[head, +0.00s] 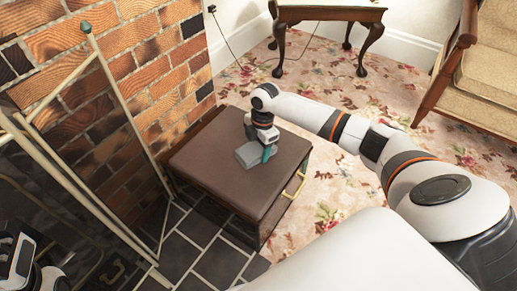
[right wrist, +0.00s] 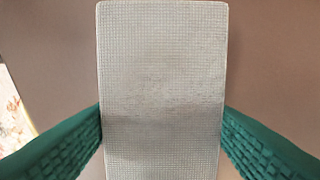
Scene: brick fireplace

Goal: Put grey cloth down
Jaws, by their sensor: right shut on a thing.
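The grey cloth (head: 249,155) is a folded, block-like piece at the top of the brown box-shaped stool (head: 212,184). In the right wrist view the cloth (right wrist: 162,80) is a pale, fine-grid rectangle standing between two green fingers, with the brown top behind it. My right gripper (head: 266,152) is shut on the cloth, just over the stool's top. I cannot tell whether the cloth touches the top. Part of my left gripper (head: 20,258) shows at the lower left edge, away from the stool; its fingers are not clear.
A brick fireplace wall (head: 150,65) and a metal-framed glass screen (head: 125,110) stand left of the stool. A small dark table (head: 330,13) is behind, and a cushioned wooden armchair (head: 490,75) is at the right. Most of the stool's top is clear.

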